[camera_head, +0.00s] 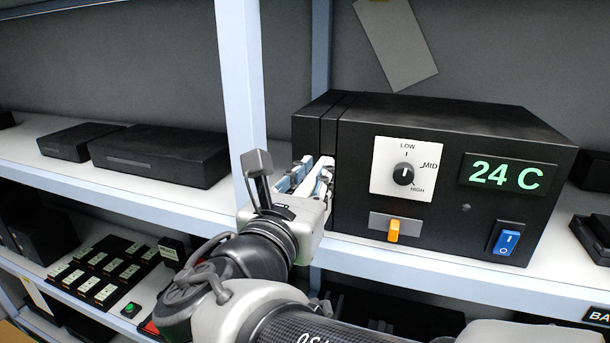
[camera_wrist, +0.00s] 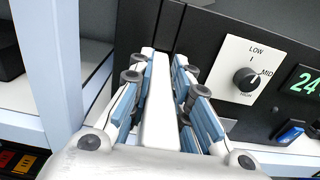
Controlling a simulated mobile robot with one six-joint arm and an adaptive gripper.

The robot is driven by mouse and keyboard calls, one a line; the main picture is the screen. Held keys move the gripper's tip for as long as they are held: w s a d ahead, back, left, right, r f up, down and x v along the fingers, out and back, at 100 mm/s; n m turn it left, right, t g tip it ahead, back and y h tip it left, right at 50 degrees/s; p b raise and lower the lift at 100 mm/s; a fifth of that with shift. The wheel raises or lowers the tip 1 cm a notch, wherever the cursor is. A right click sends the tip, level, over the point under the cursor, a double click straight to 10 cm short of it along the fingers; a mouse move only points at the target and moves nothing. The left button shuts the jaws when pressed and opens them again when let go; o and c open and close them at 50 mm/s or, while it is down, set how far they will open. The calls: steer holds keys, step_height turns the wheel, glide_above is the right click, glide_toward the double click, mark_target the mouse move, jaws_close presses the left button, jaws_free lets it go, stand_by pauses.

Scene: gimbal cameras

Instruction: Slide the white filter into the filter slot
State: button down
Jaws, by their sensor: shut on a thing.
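The white filter (camera_wrist: 160,105) is a narrow upright slab between the blue-padded fingers of my gripper (camera_wrist: 163,92) in the wrist view. My gripper (camera_head: 312,172) is shut on it at the front left of the black device (camera_head: 440,120). The filter slot (camera_wrist: 168,28) appears as a dark vertical channel near the device's left edge, straight beyond the filter's far end. In the head view the slot (camera_head: 331,115) runs down behind my fingers. The filter's far end is at or very near the slot; I cannot tell whether any of it is inside.
The device front has a dial (camera_head: 403,174), an orange slider (camera_head: 393,231), a blue switch (camera_head: 507,241) and a green "24 C" display (camera_head: 507,175). A pale shelf post (camera_head: 243,80) stands close left of my gripper. Black boxes (camera_head: 160,155) sit on the shelf farther left.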

steer(key=shift+x, duration=2.25)
steer(key=c, duration=1.4)
jaws_free()
steer(key=shift+s, duration=0.1)
steer(key=v, duration=1.2)
